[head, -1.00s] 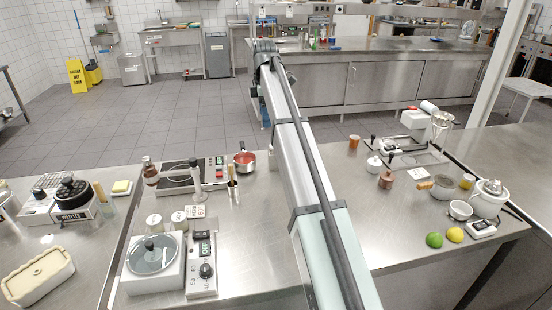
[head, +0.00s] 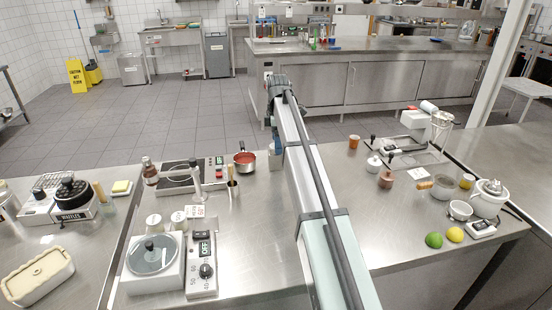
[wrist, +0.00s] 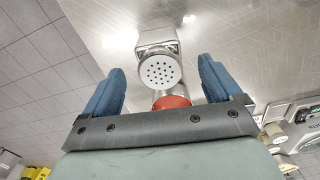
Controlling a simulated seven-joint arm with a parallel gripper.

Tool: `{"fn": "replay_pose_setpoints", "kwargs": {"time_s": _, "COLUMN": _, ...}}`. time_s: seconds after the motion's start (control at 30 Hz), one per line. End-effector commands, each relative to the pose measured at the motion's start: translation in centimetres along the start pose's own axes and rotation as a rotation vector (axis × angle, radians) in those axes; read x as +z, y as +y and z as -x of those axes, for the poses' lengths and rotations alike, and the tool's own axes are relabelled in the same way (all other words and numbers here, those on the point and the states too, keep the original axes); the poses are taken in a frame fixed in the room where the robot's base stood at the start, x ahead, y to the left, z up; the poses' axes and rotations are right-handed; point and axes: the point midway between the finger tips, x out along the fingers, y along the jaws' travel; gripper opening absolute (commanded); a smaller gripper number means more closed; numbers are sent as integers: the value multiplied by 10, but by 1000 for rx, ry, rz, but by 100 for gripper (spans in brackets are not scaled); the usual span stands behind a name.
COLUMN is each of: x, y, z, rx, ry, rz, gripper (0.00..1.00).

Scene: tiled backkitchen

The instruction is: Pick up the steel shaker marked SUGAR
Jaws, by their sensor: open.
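In the wrist view, a steel shaker with a round perforated top (wrist: 159,71) stands on the counter, between and beyond my two blue fingers. No SUGAR lettering is readable on it. In the head view my arm hides it. My gripper (wrist: 160,88) is open, with clear space between each finger and the shaker in the picture. In the head view the gripper is mostly hidden behind my arm; only a bit of blue shows beside it.
A saucepan with red contents (head: 245,160) stands just left of my arm; a red patch shows below the shaker in the wrist view. Bare steel counter (head: 250,240) lies left of my arm.

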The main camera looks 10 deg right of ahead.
Motion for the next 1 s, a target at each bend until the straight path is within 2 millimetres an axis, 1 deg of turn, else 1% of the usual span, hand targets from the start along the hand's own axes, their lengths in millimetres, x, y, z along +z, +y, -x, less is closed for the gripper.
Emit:
{"fn": "replay_pose_setpoints", "kwargs": {"time_s": 0.03, "x": 0, "y": -1, "z": -10, "rx": -2, "ry": 0, "rz": 0, "gripper": 92}}
{"fn": "replay_pose_setpoints", "kwargs": {"time_s": 0.1, "x": 0, "y": -1, "z": -19, "rx": -1, "ry": 0, "rz": 0, "gripper": 92}}
{"fn": "replay_pose_setpoints", "kwargs": {"time_s": 0.43, "x": -2, "y": 0, "z": -38, "rx": 0, "ry": 0, "rz": 0, "gripper": 92}}
{"fn": "replay_pose_setpoints", "kwargs": {"time_s": 0.73, "x": -5, "y": 0, "z": -76, "rx": 0, "ry": 0, "rz": 0, "gripper": 92}}
{"fn": "replay_pose_setpoints", "kwargs": {"time_s": 0.83, "x": -5, "y": 0, "z": -80, "rx": 0, "ry": 0, "rz": 0, "gripper": 92}}
{"fn": "replay_pose_setpoints", "kwargs": {"time_s": 1.0, "x": -5, "y": 1, "z": -80, "rx": 0, "ry": 0, "rz": 0, "gripper": 92}}
